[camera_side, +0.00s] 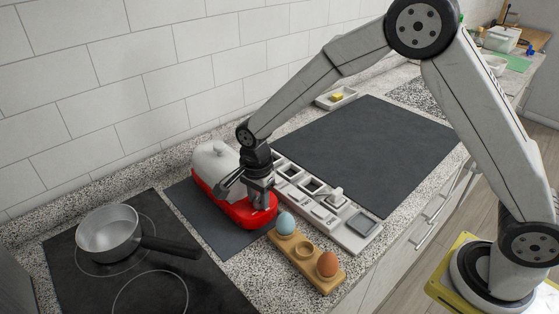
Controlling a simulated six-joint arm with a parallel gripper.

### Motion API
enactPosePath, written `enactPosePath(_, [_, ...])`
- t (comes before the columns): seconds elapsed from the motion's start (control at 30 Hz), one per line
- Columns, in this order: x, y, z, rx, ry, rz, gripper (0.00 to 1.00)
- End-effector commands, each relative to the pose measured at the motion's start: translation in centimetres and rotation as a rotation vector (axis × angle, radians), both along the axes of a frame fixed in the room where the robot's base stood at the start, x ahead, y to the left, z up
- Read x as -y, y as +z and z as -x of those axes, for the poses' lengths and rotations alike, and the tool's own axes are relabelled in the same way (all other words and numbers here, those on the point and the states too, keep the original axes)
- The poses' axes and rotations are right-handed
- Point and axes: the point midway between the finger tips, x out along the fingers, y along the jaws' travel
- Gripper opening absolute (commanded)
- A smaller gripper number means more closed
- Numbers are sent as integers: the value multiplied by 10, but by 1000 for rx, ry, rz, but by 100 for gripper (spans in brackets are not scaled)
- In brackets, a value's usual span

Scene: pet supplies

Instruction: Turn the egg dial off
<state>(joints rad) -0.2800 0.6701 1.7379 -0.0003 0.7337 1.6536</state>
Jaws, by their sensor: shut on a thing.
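The egg cooker has a red base (232,212) and a pale domed lid (213,161), and stands on a dark mat. My gripper (264,205) points down at the right front end of the red base. Its fingers are shut on the egg dial there. The dial itself is hidden by the fingers, so its setting cannot be read.
A wooden egg holder (305,250) with a blue egg (285,223) and a brown egg (327,264) is close in front. A grey pan (109,232) sits on the black hob at left. A compartment tray (352,243) lies right; the large dark mat (365,150) is clear.

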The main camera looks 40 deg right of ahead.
Motion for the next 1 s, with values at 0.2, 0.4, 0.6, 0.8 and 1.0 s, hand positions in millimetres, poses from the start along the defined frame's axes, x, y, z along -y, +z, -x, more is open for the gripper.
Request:
enactPosePath(0.2, [0,0,0,1,123,0,0])
enactPosePath(0.4, [0,0,0,1,290,0,0])
enactPosePath(0.6, [0,0,0,1,479,0,0])
enactPosePath(0.8, [0,1,0,1,669,0,0])
enactPosePath(1.0, [0,1,0,1,859,0,0])
